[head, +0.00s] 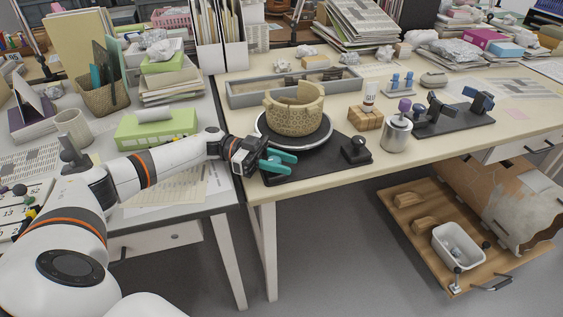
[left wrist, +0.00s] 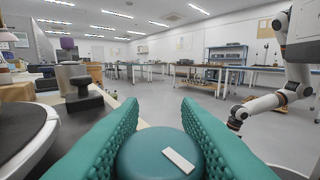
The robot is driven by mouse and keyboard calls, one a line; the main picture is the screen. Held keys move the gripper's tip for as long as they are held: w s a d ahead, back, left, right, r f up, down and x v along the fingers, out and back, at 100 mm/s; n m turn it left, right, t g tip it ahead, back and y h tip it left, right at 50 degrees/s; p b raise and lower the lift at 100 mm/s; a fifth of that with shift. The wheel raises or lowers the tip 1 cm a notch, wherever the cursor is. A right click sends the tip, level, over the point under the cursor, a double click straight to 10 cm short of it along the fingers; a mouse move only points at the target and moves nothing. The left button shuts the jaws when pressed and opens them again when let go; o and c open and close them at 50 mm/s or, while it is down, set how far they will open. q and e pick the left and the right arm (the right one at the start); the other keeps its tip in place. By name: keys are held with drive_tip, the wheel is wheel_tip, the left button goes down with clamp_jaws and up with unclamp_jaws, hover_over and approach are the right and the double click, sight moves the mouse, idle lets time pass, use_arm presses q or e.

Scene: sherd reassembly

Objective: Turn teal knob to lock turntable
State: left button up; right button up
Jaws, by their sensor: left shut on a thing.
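The teal knob (left wrist: 160,158) has a white bar mark on its top, slanting in the left wrist view. My left gripper (head: 278,160) is shut on it, with a teal textured finger on either side of it. In the head view the fingers largely hide the knob, at the front left of the black base (head: 318,160). The round turntable (head: 265,139) has a dark top and pale rim, and carries a tan patterned pot (head: 291,121) with a gap in its upper wall. My right gripper (left wrist: 235,122) is small and dark in the left wrist view; its jaws are unclear.
A black post with a rounded top (head: 355,149) stands on the base's right. A metal canister (head: 397,134), a wooden block (head: 366,117) and a black tool stand (head: 450,120) lie farther right. A grey tray (head: 245,97) is behind the turntable. The table's front edge is close.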

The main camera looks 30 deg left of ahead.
use_arm(q)
drive_tip(key=o, duration=1)
drive_tip(key=shift+a, duration=0.25)
drive_tip(key=a, duration=0.4)
drive_tip(key=s+a, duration=0.1)
drive_tip(key=a, duration=0.1)
drive_tip(key=shift+b, duration=0.3)
drive_tip(key=shift+s+a, duration=0.1)
drive_tip(key=shift+a, duration=0.3)
use_arm(e)
drive_tip(key=shift+v, duration=0.9)
drive_tip(key=shift+w, duration=0.35)
